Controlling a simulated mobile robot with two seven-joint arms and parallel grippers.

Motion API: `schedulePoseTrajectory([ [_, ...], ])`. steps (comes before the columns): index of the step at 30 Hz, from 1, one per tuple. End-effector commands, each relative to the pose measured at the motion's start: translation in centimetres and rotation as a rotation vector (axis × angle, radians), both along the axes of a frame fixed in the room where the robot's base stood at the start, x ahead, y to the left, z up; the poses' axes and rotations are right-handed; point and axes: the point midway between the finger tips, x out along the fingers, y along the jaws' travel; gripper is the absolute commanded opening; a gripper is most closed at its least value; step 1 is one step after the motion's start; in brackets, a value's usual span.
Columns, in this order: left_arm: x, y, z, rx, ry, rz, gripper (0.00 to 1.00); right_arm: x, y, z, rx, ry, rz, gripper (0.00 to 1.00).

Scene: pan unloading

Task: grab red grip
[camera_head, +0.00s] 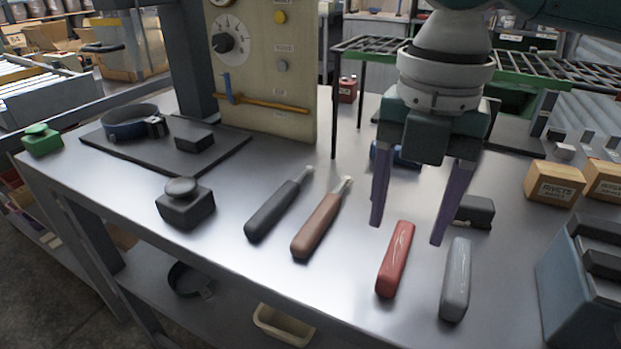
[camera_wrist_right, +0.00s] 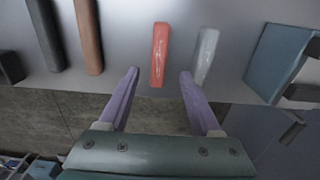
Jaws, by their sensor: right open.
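The red grip (camera_head: 396,259) lies flat on the metal table near its front edge. It also shows in the right wrist view (camera_wrist_right: 159,54), ahead of and between the two purple fingers. My right gripper (camera_head: 408,214) is open and empty above the table. In the head view its fingertips are apart, just beyond the red grip. A grey grip (camera_head: 456,279) lies to the right of the red one and shows in the wrist view (camera_wrist_right: 205,55) ahead of the right-hand finger. My left gripper is in neither view.
A brown-handled tool (camera_head: 317,225) and a dark-handled tool (camera_head: 273,213) lie to the left. A blue-grey box (camera_head: 582,285) stands at the right, with wooden blocks (camera_head: 553,183) behind. A green rack (camera_head: 365,46) stands behind my right arm.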

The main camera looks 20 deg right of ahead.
Motion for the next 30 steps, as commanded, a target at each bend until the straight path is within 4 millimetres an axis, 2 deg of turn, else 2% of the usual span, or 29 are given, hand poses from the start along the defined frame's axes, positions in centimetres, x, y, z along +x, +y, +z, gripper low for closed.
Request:
schedulePoseTrajectory([
  [3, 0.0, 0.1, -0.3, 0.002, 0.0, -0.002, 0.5, 0.2, -0.1, -2.1, 0.0, 0.004, -0.001, 0.65],
  [8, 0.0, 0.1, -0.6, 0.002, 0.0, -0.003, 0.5, 0.3, -0.1, -4.2, -0.001, 0.002, 0.001, 0.65],
  [17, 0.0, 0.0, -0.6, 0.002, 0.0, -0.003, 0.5, 0.3, -0.1, -4.7, -0.001, -0.001, 0.001, 0.65],
  [30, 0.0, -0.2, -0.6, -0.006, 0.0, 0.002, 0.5, 0.3, -0.1, -4.6, -0.001, -0.001, 0.0, 0.15],
])
